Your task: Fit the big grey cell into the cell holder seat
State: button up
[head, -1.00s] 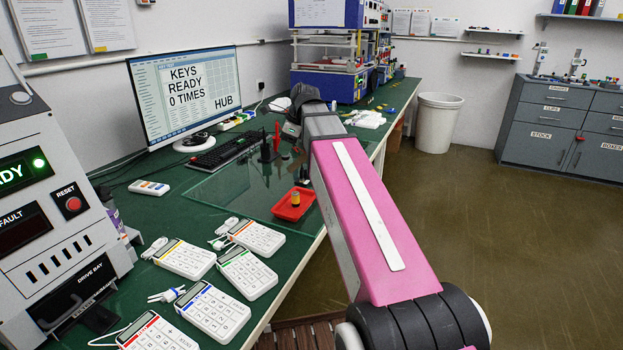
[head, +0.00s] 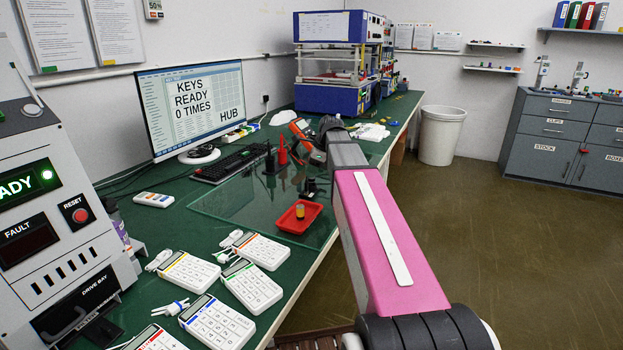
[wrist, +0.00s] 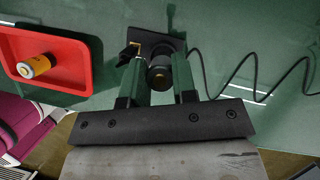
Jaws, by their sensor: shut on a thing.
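My gripper (wrist: 158,64) has two green fingers, shut on a dark grey cylinder with a brass-coloured end, the big grey cell (wrist: 160,79). The cell is over the black cell holder (wrist: 133,48), which lies on the glass-like mat and has a small brass contact at its left. The cell and fingers hide much of the holder, so I cannot tell whether the cell touches the seat. In the head view the holder shows as a small black shape (head: 310,188) below the end of my arm.
A red tray (head: 317,211) with a yellow-banded cell (head: 299,211) stands near the holder, left in the wrist view. A thin black cable (wrist: 205,85) curls to the right. Red and black upright tools (head: 282,152), a keyboard (head: 230,163) and several white keypads (head: 250,287) surround the mat.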

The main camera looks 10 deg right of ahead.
aim_at(310, 181)
jog(key=shift+f, duration=1.55)
jog(key=o, duration=0.7)
jog(key=shift+f, duration=0.1)
jog(key=shift+c, duration=0.2)
jog(key=v, duration=1.2)
